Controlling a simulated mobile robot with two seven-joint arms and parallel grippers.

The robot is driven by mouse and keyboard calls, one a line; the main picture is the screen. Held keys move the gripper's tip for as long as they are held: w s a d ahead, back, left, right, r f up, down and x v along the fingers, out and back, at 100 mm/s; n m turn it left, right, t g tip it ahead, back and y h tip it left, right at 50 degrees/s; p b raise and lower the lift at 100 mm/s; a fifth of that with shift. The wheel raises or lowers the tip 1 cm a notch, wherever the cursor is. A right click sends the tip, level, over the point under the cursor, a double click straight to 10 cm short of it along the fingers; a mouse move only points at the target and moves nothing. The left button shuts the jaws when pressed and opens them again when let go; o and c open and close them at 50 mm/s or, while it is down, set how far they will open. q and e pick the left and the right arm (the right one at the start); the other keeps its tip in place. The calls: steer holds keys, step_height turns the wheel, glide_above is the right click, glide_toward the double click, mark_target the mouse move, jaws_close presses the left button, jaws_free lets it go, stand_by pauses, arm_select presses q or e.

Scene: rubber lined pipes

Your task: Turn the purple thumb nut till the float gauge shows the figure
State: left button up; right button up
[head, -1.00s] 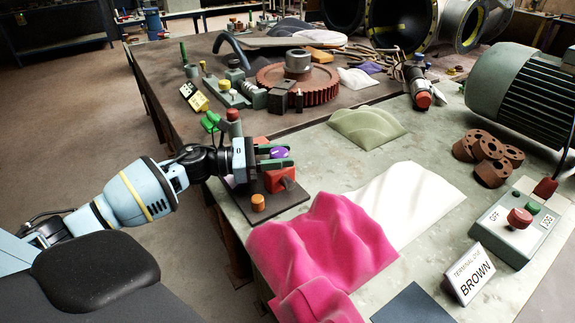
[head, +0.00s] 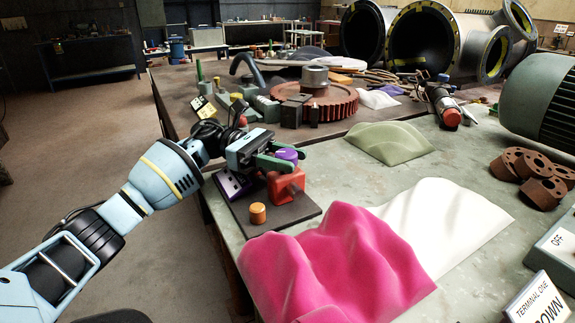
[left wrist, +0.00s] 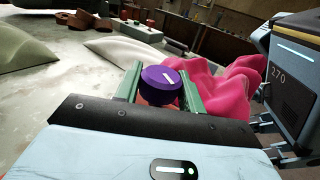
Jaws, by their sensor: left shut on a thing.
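The purple thumb nut (head: 286,154) sits on top of a red block (head: 284,187) on a dark base plate (head: 298,211). My left gripper (head: 281,160) reaches in from the left, shut on the nut, with green fingers on either side. In the left wrist view the nut (left wrist: 158,86) shows a white mark on its face, between the fingers (left wrist: 160,88). A purple piece with white marks (head: 234,186) stands on the plate behind an orange knob (head: 258,212); its marks are too small to read. I cannot make out a float gauge reading. My right gripper does not show.
A pink draped cloth (head: 345,250) lies close in front of the plate, with a white sheet (head: 450,217) beyond it. A green cloth (head: 390,142) lies behind. A large rust-red gear (head: 318,105) and clutter fill the back table. Brown rings (head: 540,180) stand at right.

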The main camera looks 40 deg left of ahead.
arm_select(q)
steer(key=shift+r, duration=0.2)
steer(key=o, duration=1)
steer(key=shift+d+f, duration=0.1)
steer(key=shift+c, duration=0.2)
steer(key=a, duration=0.4)
steer(key=s+a+b, duration=0.1)
steer(key=a, duration=0.1)
steer(key=shift+a, duration=0.3)
steer(key=shift+s+a, duration=0.2)
steer(key=shift+a, duration=0.4)
